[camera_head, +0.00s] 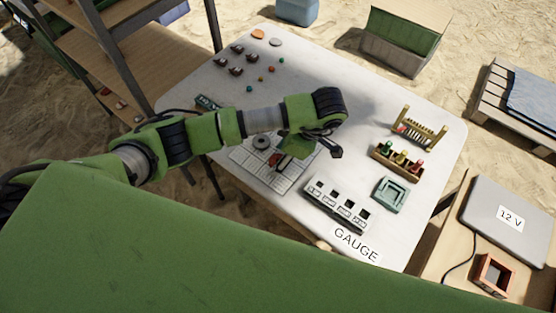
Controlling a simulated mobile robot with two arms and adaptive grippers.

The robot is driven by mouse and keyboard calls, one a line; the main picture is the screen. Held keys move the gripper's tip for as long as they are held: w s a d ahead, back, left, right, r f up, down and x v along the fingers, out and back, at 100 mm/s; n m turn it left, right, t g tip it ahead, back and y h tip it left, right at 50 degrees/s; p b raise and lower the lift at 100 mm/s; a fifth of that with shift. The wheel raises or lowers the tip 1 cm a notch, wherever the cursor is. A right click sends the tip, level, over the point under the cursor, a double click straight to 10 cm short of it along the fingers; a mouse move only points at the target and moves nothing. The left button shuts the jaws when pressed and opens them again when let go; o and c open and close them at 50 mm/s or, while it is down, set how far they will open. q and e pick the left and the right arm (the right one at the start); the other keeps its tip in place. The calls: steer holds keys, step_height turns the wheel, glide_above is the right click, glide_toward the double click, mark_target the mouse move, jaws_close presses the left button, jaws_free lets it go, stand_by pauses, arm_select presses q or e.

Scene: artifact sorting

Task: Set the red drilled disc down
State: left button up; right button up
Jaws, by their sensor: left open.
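My left gripper (308,152) reaches in from the left over the white table. It is open, with its dark fingers spread below the green wrist. A small red item (276,160) shows beside the near finger, over the pale gridded board (290,179); it may be the red drilled disc, but it is too small and too covered to be sure. I cannot tell whether it touches the board. A grey ring-shaped disc (262,142) lies on the board to its left. My wrist hides part of the board. My right gripper is not in view.
A slotted gauge block (337,203) stands near the front edge. A rack of coloured pegs (398,161), a wooden stand (420,130) and a teal tray (390,194) are at the right. Small beads and dark pieces (235,70) lie at the back. The back middle is clear.

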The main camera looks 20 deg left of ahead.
arm_select(q)
steer(key=shift+a+f, duration=0.1)
steer(key=shift+f, duration=0.15)
steer(key=c, duration=1.3)
steer(key=shift+r, duration=0.1)
